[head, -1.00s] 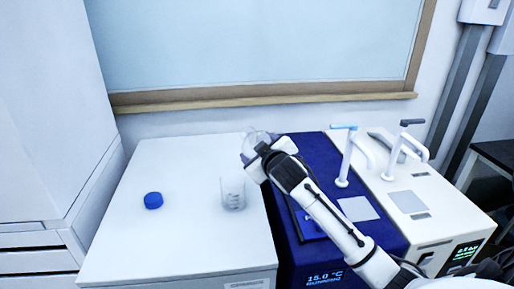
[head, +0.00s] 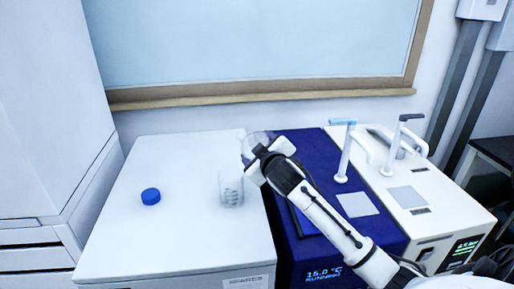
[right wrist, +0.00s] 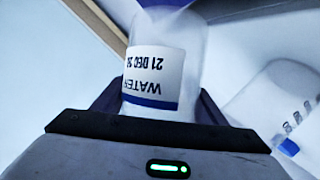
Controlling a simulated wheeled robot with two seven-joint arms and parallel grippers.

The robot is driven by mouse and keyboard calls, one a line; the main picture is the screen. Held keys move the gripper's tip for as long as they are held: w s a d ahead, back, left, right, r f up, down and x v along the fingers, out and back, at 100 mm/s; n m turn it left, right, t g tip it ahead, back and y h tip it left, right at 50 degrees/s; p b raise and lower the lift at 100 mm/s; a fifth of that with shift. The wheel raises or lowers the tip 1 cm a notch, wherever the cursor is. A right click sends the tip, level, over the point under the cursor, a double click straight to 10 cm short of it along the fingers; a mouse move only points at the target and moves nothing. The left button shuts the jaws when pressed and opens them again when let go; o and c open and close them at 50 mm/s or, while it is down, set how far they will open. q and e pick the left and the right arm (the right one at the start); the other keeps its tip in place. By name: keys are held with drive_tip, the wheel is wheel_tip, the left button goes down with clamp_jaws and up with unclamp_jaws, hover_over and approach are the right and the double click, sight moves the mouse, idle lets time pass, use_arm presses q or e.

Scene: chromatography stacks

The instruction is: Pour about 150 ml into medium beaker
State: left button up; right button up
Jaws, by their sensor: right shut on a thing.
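A clear beaker (head: 231,190) with dark graduation marks stands upright on the white cabinet top. My right gripper (head: 258,160) is behind and to the right of the beaker, near the cabinet's right edge. It is shut on a clear bottle (head: 257,138), mostly hidden behind the gripper in the head view. In the right wrist view the bottle (right wrist: 190,75) fills the jaws and bears a white label (right wrist: 153,78) reading WATER and 21 DEC. The liquid level in either vessel cannot be made out. My left gripper is not in view.
A blue cap (head: 151,196) lies on the white cabinet top (head: 180,245), left of the beaker. A dark blue unit (head: 330,262) showing 15.0 °C and a white unit (head: 445,205), with upright taps, stand to the right. The cabinet's front area is clear.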

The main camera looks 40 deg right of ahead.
drive_tip(key=shift+r, duration=0.2)
drive_tip(key=shift+d+f+n, duration=0.1)
drive_tip(key=shift+d+n, duration=0.2)
drive_tip(key=shift+n, duration=0.1)
drive_tip(key=shift+d+f+n+h+b, duration=0.15)
drive_tip(key=shift+n+h+b, duration=0.25)
drive_tip(key=shift+b, duration=0.05)
drive_tip(key=shift+t, duration=0.3)
drive_tip(key=shift+d+f+n+h, duration=0.1)
drive_tip(key=shift+d+n+h, duration=0.15)
drive_tip(key=shift+n, duration=0.25)
drive_tip(key=shift+b, duration=0.3)
